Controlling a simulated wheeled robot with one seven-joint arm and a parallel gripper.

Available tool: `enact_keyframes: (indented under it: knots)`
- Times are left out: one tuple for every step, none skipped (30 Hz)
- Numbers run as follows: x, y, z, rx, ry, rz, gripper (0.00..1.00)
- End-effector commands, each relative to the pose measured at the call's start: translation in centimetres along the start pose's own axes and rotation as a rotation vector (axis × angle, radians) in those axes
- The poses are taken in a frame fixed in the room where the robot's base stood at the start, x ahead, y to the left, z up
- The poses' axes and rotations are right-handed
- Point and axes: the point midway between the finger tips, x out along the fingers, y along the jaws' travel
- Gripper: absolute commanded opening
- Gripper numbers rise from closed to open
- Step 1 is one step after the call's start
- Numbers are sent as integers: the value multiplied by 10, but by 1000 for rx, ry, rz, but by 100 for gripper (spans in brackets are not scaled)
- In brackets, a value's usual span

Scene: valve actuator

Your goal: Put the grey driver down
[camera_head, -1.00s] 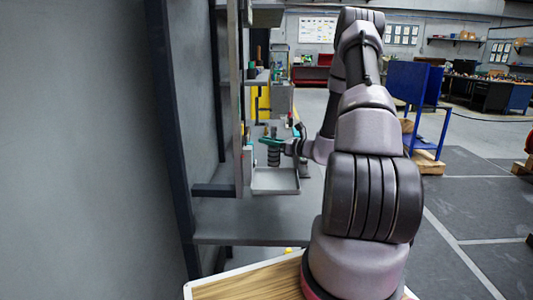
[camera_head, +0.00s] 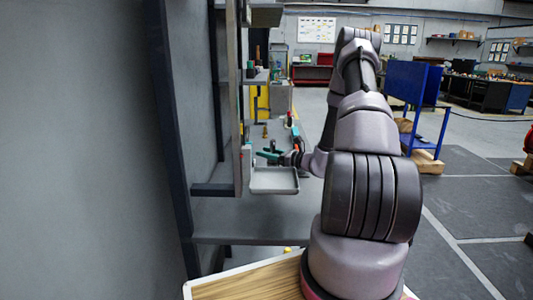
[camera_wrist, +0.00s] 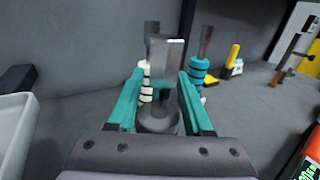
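The grey driver (camera_wrist: 158,119) stands roughly upright between the teal fingers of my gripper (camera_wrist: 163,88) in the wrist view. Its dark grey handle fills most of the gap, and its metal shaft (camera_wrist: 167,60) points up. My gripper appears shut on it. In the head view my gripper (camera_head: 270,155) is low, just behind the grey tray, and the driver's handle cannot be made out there. Whether the handle's lower end touches the bench (camera_wrist: 80,125) is hidden.
A cream-ringed tool (camera_wrist: 146,80) and a blue-ringed tool (camera_wrist: 198,76) stand close behind the driver. A yellow-handled tool (camera_wrist: 233,57) is farther right. The shallow tray (camera_head: 274,190) is left of my gripper in the wrist view. A wall panel (camera_head: 238,110) flanks the bench on the left.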

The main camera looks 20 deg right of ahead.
Motion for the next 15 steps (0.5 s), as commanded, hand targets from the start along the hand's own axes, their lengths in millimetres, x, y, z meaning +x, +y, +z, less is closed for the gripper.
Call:
enact_keyframes:
  knots:
    - [0,0,0,0,0,0,50]
    - [0,0,0,0,0,0,50]
    - [0,0,0,0,0,0,50]
    - [0,0,0,0,0,0,50]
    - [0,0,0,0,0,0,50]
    - [0,0,0,0,0,0,50]
    - [0,0,0,0,0,0,50]
    - [0,0,1,0,0,0,50]
    - [0,0,3,0,0,0,50]
    - [-2,0,4,1,1,-1,50]
    - [-5,-1,3,1,1,-2,50]
    - [-11,-1,3,1,1,-3,50]
    - [-15,-1,3,2,2,-4,50]
    - [-21,-1,2,2,2,-4,50]
    - [-29,-1,3,2,2,-5,50]
